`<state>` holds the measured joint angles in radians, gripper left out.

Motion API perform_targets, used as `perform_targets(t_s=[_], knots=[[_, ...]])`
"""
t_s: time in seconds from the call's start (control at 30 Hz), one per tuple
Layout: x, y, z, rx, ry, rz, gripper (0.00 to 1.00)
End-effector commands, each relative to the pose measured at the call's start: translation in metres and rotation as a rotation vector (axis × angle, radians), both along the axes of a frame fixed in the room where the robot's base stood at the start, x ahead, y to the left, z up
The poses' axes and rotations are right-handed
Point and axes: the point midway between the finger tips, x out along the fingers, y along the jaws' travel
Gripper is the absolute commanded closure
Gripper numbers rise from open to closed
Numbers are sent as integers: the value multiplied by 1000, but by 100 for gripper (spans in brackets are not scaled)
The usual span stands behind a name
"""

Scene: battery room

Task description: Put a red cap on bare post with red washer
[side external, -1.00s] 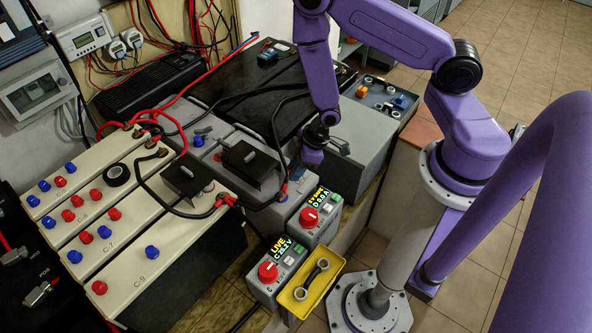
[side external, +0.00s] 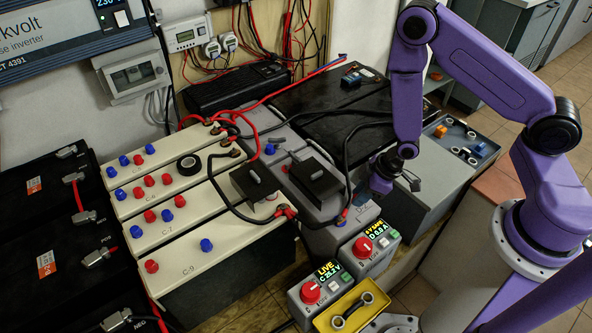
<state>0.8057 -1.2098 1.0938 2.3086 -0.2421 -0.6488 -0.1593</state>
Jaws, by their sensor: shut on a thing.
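My gripper (side external: 380,184) points down at the right end of the grey batteries, over the edge beside the grey box. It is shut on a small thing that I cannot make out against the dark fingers. Red caps (side external: 152,266) and blue caps (side external: 206,245) sit on the cream batteries (side external: 190,262). A blue cap (side external: 270,148) sits on a grey battery. A short post (side external: 341,220) with some red at it stands at the near right corner of the grey batteries, left of and below my gripper. I cannot tell its washer clearly.
Two meters with red knobs (side external: 311,291) (side external: 362,246) and a yellow tray (side external: 372,311) are in front. A grey box (side external: 440,165) is right.

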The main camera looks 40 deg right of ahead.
Motion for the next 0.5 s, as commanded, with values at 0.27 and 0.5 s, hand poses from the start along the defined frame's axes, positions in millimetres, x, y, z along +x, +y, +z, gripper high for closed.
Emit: perform_targets(t_s=[0.27, 0.5], knots=[[0, 0, 0, 0, 0, 0, 92], [11, -3, 12, 2, -5, -37, 92]])
